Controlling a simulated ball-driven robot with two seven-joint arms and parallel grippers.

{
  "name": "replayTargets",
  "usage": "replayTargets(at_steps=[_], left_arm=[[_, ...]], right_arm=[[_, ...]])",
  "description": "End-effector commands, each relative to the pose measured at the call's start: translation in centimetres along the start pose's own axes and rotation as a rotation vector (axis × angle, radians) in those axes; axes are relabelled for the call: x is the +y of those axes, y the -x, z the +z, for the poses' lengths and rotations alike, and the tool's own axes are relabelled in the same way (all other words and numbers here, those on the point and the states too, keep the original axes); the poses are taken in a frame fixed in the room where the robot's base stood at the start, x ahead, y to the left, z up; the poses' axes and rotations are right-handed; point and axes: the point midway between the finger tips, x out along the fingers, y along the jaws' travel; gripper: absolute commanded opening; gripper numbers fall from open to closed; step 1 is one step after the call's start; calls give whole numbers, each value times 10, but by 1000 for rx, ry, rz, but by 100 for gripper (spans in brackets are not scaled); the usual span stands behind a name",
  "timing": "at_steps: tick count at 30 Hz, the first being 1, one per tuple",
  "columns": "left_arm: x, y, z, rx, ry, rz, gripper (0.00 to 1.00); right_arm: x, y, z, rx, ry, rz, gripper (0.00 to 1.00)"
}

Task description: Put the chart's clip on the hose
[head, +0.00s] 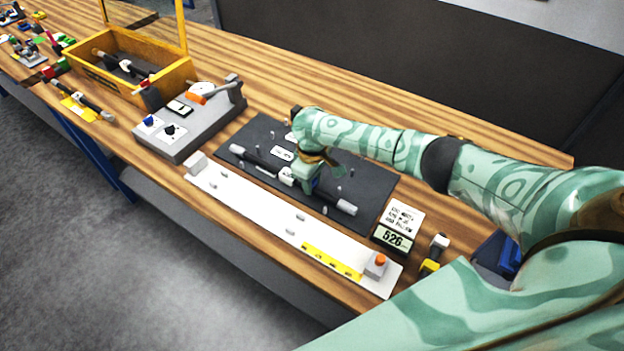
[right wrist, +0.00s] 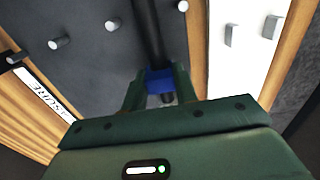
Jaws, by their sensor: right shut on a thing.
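The dark hose (head: 262,162) with pale end pieces (head: 346,207) lies across the dark pegged board (head: 362,182). My right gripper (head: 306,182) is over the hose's middle. In the right wrist view it (right wrist: 160,88) is shut on a small blue clip (right wrist: 160,78). The dark hose (right wrist: 148,30) runs up to the clip, and a short dark stub shows below it. I cannot tell whether the clip is around the hose or only against it. A text card (head: 405,217), perhaps the chart, stands above a display reading 526 (head: 393,238). My left gripper is not in view.
A white strip (head: 250,209) with small blocks and an orange button (head: 380,260) lies along the front edge. A grey lever fixture (head: 205,120) and a yellow crate (head: 177,77) stand left. A blue bin (head: 497,254) is at right. The wood behind the board is clear.

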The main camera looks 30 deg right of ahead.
Motion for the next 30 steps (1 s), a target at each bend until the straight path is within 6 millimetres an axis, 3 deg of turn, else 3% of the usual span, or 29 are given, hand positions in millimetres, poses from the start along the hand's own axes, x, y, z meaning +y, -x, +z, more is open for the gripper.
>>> replayTargets(at_steps=[13, 15, 17, 30], left_arm=[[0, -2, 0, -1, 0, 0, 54], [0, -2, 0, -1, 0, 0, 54], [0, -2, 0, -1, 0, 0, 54], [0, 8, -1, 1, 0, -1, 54]], right_arm=[[0, -7, 0, 0, 0, -1, 16], [0, -7, 0, 1, 0, -1, 43], [0, -7, 0, 1, 0, -1, 54], [0, 2, 0, 1, 0, 0, 54]])
